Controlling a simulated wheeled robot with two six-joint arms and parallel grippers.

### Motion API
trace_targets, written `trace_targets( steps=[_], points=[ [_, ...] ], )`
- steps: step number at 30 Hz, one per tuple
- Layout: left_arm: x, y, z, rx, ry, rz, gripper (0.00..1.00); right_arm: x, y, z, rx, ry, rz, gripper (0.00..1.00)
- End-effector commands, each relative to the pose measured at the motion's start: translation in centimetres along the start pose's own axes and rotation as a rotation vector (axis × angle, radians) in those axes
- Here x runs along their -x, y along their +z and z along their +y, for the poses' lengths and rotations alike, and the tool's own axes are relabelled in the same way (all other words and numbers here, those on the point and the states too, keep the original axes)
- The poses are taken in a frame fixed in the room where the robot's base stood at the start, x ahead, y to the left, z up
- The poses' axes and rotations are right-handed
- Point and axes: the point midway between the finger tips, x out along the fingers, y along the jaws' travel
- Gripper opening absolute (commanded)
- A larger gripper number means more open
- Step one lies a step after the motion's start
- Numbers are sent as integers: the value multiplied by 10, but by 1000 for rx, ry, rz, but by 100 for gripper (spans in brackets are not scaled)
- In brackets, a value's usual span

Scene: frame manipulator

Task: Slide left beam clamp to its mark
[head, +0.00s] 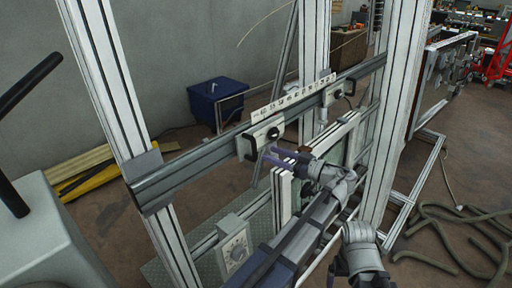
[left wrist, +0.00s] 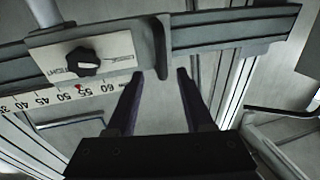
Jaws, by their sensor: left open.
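The left beam clamp (head: 262,138) is a pale block with a black knob, seated on the grey horizontal beam (head: 190,170). In the left wrist view the clamp plate (left wrist: 115,48) bears a black knob (left wrist: 84,62) between two printed words. A dark handle (left wrist: 161,50) hangs from the clamp's right side. A red mark (left wrist: 79,87) shows on the number scale (left wrist: 60,98) near 55. My left gripper (head: 268,155) is open and empty, just in front of the clamp; its fingertips (left wrist: 160,75) lie either side of the handle's lower end. Contact cannot be told.
A second clamp (head: 336,93) sits farther right on the beam, past the scale strip (head: 292,94). Upright posts (head: 108,85) bound the beam. A dial box (head: 234,248) is low in the frame. My right gripper (head: 345,275) is partly cut off at the bottom.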

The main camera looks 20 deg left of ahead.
Motion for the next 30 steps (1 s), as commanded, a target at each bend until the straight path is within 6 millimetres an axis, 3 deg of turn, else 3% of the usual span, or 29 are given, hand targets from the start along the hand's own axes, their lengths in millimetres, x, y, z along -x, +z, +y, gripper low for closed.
trace_targets(
  steps=[15,28,30],
  points=[
    [-68,0,-1,-3,-1,-3,52,0,0,0,0,-2,0,93],
    [-76,1,0,-4,1,-3,52,0,0,0,0,-2,0,93],
    [-76,1,0,-4,1,-3,44,0,0,0,0,-2,0,93]
  ],
)
